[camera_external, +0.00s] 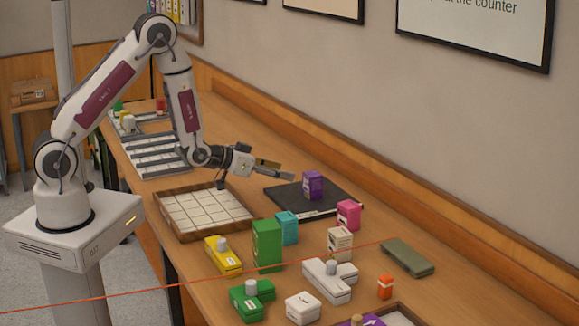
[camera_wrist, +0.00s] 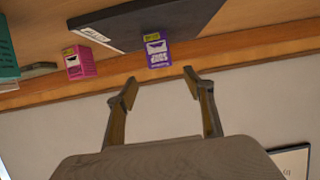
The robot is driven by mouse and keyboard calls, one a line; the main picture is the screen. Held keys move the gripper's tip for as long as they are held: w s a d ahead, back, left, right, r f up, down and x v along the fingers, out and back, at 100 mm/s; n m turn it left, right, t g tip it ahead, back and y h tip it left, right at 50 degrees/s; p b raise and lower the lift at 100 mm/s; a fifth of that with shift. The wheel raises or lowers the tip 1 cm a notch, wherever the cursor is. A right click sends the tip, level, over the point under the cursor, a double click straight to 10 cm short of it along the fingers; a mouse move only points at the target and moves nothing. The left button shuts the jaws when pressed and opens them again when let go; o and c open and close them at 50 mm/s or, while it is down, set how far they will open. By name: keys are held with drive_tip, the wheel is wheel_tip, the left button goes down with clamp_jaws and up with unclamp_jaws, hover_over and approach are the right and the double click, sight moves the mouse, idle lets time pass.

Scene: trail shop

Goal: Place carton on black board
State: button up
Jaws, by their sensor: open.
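A purple carton (camera_external: 313,184) stands upright on the black board (camera_external: 281,197), near the middle of it. In the wrist view the purple carton (camera_wrist: 157,52) shows at the edge of the black board (camera_wrist: 150,20), just beyond the fingertips. My gripper (camera_external: 288,172) is open and empty, a little to the left of the carton and above the board. In the wrist view my gripper's two fingers (camera_wrist: 160,80) are spread apart, with nothing between them and a gap to the carton.
A pink carton (camera_external: 348,214) stands by the board's front right corner. A teal box (camera_external: 287,228), a green box (camera_external: 267,245) and a white box (camera_external: 340,242) stand nearer. A wooden tray of tiles (camera_external: 205,213) lies left of the board. The wall runs behind.

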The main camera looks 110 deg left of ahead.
drive_tip(key=shift+r, duration=0.1)
idle(0.3)
drive_tip(key=w+d+r+m+h, duration=0.1)
drive_tip(key=d+r+h, duration=0.1)
drive_tip(key=d+r, duration=0.45)
drive_tip(key=d+r+m+h, duration=0.2)
drive_tip(key=d+r, duration=0.2)
drive_tip(key=d, duration=0.6)
drive_tip(key=w+d+r+m+h, duration=0.1)
drive_tip(key=d+r+h, duration=0.1)
drive_tip(key=d+r, duration=0.5)
drive_tip(key=s+d+r+m+g+h, duration=0.1)
drive_tip(key=s+d+m+g, duration=0.1)
drive_tip(key=s+d, duration=0.8)
drive_tip(key=s+d+r+m+g+h, duration=0.2)
drive_tip(key=s+d+m, duration=0.1)
drive_tip(key=s+d, duration=0.8)
drive_tip(key=s, duration=0.2)
drive_tip(key=shift+s+r+h, duration=0.25)
drive_tip(key=shift+s+h, duration=0.05)
